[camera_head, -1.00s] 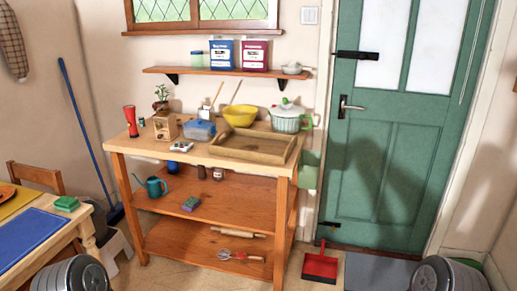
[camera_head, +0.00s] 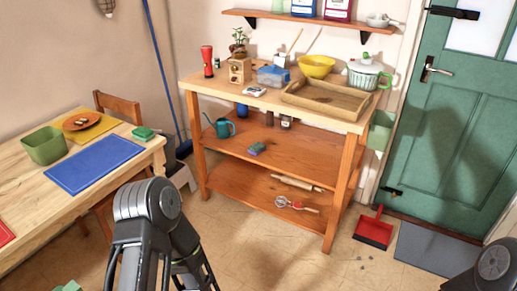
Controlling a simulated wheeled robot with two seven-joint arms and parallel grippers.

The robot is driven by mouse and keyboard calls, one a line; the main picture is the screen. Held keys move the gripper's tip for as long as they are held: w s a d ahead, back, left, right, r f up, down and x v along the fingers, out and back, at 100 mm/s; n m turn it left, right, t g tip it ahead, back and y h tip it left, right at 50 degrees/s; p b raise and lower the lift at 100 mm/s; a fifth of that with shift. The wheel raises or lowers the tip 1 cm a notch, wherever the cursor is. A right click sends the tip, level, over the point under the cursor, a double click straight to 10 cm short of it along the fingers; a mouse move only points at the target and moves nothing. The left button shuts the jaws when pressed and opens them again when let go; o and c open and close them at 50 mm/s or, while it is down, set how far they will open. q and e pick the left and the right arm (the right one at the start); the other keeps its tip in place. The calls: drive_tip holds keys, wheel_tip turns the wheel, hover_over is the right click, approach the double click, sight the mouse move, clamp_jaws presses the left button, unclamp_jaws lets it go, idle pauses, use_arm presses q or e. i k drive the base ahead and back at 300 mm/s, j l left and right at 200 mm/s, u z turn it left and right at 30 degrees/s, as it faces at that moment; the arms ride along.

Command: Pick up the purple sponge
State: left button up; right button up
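The purple sponge (camera_head: 257,148) lies on the middle shelf (camera_head: 288,160) of the wooden workbench. It is small, with a green part showing beside the purple. A teal watering can (camera_head: 221,127) stands to its left on the same shelf. No gripper touches the sponge. Parts of my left arm show at the bottom left of centre, and a part of my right arm shows in the bottom right corner. Both of my grippers are out of the picture, so I cannot see whether they are open or shut.
The bench top (camera_head: 225,88) holds a wooden tray (camera_head: 325,103), a yellow bowl (camera_head: 316,67) and a pot (camera_head: 365,74). A whisk (camera_head: 293,204) and rolling pin (camera_head: 297,184) lie on the bottom shelf. A dining table (camera_head: 25,182) stands left. A red dustpan (camera_head: 375,229) lies right. The floor before the bench is clear.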

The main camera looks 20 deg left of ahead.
sight(257, 147)
drive_tip(key=i+j+u, duration=0.15)
drive_tip(key=u, duration=0.3)
drive_tip(key=i+u, duration=0.15)
drive_tip(key=u, duration=0.25)
drive_tip(key=i+u, duration=0.25)
drive_tip(key=i, duration=0.65)
drive_tip(key=i+l+u, duration=0.1)
drive_tip(key=i+u, duration=0.15)
drive_tip(key=i, duration=0.65)
